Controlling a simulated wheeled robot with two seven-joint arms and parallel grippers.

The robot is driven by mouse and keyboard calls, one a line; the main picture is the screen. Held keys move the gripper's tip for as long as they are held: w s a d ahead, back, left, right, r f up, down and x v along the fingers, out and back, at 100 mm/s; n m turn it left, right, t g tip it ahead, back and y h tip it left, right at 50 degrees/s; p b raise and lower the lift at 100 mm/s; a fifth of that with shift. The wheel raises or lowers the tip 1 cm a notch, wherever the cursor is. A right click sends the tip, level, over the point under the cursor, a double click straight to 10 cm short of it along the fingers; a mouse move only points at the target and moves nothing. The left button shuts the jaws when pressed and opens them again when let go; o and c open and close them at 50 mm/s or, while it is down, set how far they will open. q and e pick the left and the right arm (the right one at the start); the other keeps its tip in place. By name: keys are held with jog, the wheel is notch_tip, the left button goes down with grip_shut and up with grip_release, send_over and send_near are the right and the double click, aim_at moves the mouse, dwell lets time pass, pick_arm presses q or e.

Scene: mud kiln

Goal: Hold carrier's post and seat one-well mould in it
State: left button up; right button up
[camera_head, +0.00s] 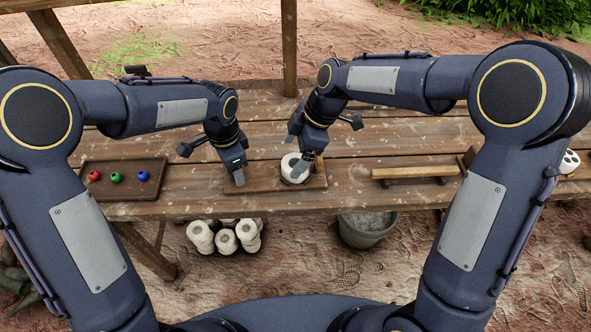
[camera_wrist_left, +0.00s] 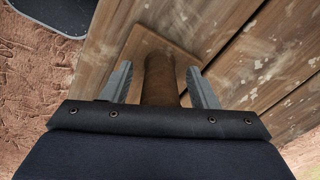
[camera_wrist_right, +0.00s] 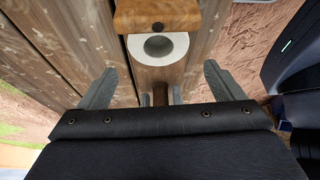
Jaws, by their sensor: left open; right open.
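The carrier is a wooden board (camera_head: 262,185) on the plank table, in the middle of the head view. Its round brown post (camera_wrist_left: 161,80) stands between the fingers of my open left gripper (camera_wrist_left: 160,85) in the left wrist view; I see no clear contact. The white one-well mould (camera_head: 293,170) is at the right part of the board in the head view, partly covered by my right gripper (camera_head: 299,148). In the right wrist view the mould (camera_wrist_right: 158,48) shows its round well beyond the open, empty right fingers (camera_wrist_right: 157,88). I cannot tell whether it is seated.
A wooden piece (camera_wrist_right: 157,15) with a dark spot adjoins the mould. A tray (camera_head: 122,192) with red, green and blue balls lies left. A wooden bar (camera_head: 415,172) and a white piece with dark holes (camera_head: 569,162) are right. White cylinders (camera_head: 201,238) and a bucket (camera_head: 367,232) stand below.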

pick_arm(q)
notch_tip(320, 180, up, 11)
jog(key=shift+r, duration=0.5)
pick_arm(e)
jog(key=shift+d+r, duration=0.1)
